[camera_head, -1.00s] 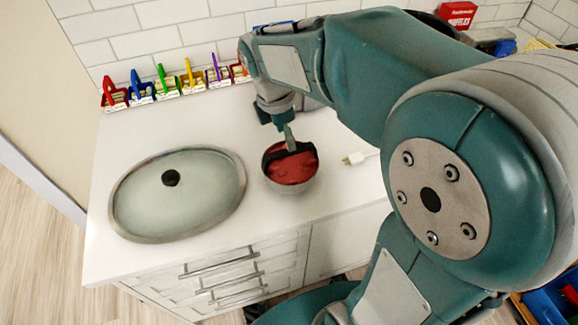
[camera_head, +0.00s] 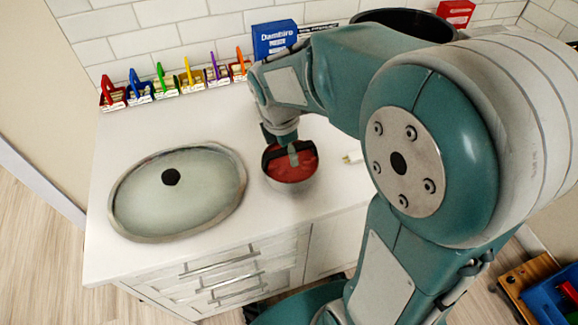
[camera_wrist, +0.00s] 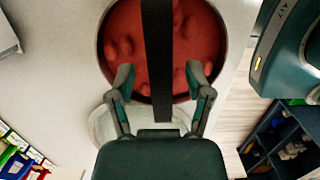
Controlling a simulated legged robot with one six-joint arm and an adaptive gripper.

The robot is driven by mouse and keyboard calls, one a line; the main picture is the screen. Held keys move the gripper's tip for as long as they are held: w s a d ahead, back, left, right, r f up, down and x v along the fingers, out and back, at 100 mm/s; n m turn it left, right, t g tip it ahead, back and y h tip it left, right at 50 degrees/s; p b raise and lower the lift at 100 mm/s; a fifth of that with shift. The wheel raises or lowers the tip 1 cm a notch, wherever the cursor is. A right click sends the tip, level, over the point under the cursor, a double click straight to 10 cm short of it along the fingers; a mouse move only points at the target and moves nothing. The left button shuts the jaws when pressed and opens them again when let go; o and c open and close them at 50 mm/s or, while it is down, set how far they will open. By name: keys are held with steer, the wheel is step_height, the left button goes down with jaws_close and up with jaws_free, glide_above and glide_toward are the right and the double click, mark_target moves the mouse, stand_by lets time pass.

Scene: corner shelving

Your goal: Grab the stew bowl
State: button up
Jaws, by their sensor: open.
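The stew bowl (camera_head: 292,172) stands upright on the white counter, filled with red stew. In the wrist view the bowl (camera_wrist: 205,35) sits beyond the fingers. A dark strip (camera_wrist: 158,40) runs across the stew between the fingers; I cannot tell whether it belongs to the bowl. My gripper (camera_head: 292,154) points down over the bowl, and its lower part hides some of the far rim. In the wrist view my gripper (camera_wrist: 160,78) is open, with one finger on each side of the strip. I cannot tell whether the fingertips touch the bowl.
A glass lid (camera_head: 200,190) with a black knob lies left of the bowl. Several small coloured bins (camera_head: 165,85), a blue box (camera_head: 274,42) and a black pot (camera_head: 405,20) stand along the tiled wall.

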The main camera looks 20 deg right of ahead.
steer(key=shift+d+f, duration=0.1)
steer(key=shift+f, duration=0.1)
jaws_close()
stand_by(0.4)
